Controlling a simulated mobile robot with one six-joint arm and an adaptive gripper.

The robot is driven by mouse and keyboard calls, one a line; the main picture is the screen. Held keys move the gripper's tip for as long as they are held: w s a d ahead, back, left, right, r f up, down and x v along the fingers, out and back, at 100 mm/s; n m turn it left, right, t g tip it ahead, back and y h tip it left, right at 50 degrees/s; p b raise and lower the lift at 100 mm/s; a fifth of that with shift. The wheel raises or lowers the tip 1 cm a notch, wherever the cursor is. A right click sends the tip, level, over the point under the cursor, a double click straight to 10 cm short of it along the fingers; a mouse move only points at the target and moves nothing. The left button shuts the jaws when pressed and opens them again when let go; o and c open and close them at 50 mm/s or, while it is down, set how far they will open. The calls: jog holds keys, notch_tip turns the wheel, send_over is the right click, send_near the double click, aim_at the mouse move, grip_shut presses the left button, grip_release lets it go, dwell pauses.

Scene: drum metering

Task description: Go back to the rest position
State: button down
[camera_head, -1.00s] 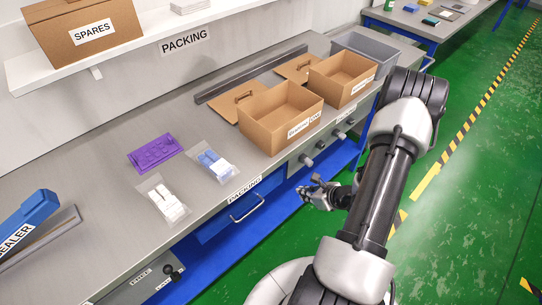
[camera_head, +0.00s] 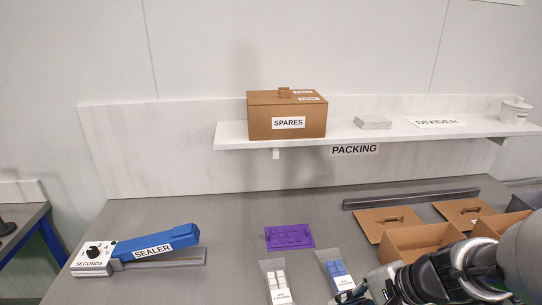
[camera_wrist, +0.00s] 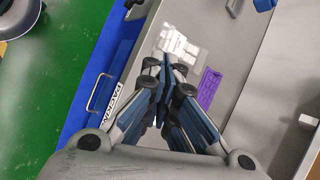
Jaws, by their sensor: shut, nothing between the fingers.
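My gripper (camera_wrist: 168,62) is shut and empty in the wrist view, its fingertips together. In that view it hangs over the front part of the packing bench, with a clear bag of white pieces (camera_wrist: 181,45) beyond the fingertips. In the head view my arm fills the lower right corner. The gripper is only partly visible there, near the bag of blue and white pieces (camera_head: 338,272). The bag of white pieces (camera_head: 277,283) lies to its left. I cannot tell the exact height of the gripper above the bench.
The grey bench (camera_head: 230,225) carries a blue sealer (camera_head: 155,244) at left, a purple tray (camera_head: 289,236) and open cardboard boxes (camera_head: 425,240) at right. A shelf (camera_head: 235,134) holds a SPARES box (camera_head: 287,117). A blue drawer front (camera_wrist: 112,75) shows below the bench edge.

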jog(key=s+a+r+n+h, duration=0.2)
jog(key=s+r+n+h, duration=0.4)
jog(key=s+r+n, duration=0.3)
jog(key=s+n, duration=0.4)
jog(key=shift+s, duration=0.15)
